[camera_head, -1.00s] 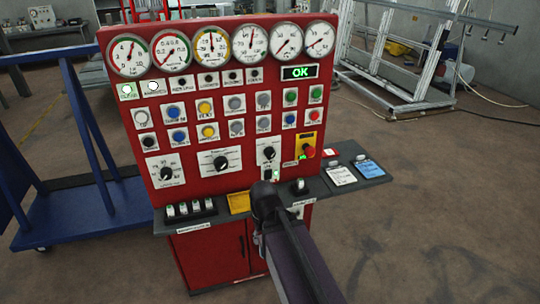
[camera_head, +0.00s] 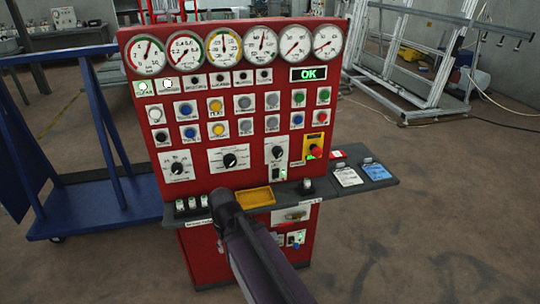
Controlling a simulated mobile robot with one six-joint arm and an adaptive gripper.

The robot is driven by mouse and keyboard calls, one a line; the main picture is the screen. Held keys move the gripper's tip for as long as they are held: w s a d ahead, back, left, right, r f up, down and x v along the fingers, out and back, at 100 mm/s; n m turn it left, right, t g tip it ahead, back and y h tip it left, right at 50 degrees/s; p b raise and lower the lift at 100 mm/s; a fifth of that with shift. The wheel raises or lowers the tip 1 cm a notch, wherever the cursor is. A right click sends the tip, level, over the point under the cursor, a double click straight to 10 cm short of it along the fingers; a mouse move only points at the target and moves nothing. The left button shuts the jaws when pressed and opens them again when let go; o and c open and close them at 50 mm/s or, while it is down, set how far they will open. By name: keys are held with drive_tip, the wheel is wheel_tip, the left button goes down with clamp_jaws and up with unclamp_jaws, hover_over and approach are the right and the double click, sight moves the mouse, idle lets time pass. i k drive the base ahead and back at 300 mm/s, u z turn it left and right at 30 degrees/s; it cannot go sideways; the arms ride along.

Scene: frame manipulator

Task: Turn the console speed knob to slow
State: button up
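The red console (camera_head: 195,262) stands upright in front of me. Its face has three black rotary knobs on white plates: a left knob (camera_head: 177,168), a middle knob (camera_head: 230,160) and a right knob (camera_head: 277,153). Their labels are too small to read, so I cannot tell which is the speed knob or its exact setting. My dark arm (camera_head: 262,262) rises from the bottom, its rounded end in front of the console's shelf, below and left of the middle knob. The fingers of my gripper do not show, and no contact with a knob is visible.
Gauges (camera_head: 262,43), rows of buttons and a red emergency button (camera_head: 316,151) fill the panel. A grey shelf (camera_head: 378,178) juts out, with a yellow tray (camera_head: 256,197) on it. A blue cart (camera_head: 98,217) stands close left.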

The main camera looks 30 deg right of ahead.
sight(278, 151)
drive_tip(key=u, duration=0.2)
drive_tip(key=k, duration=1.45)
drive_tip(key=z, duration=0.6)
drive_tip(key=i, duration=1)
drive_tip(key=z, duration=0.05)
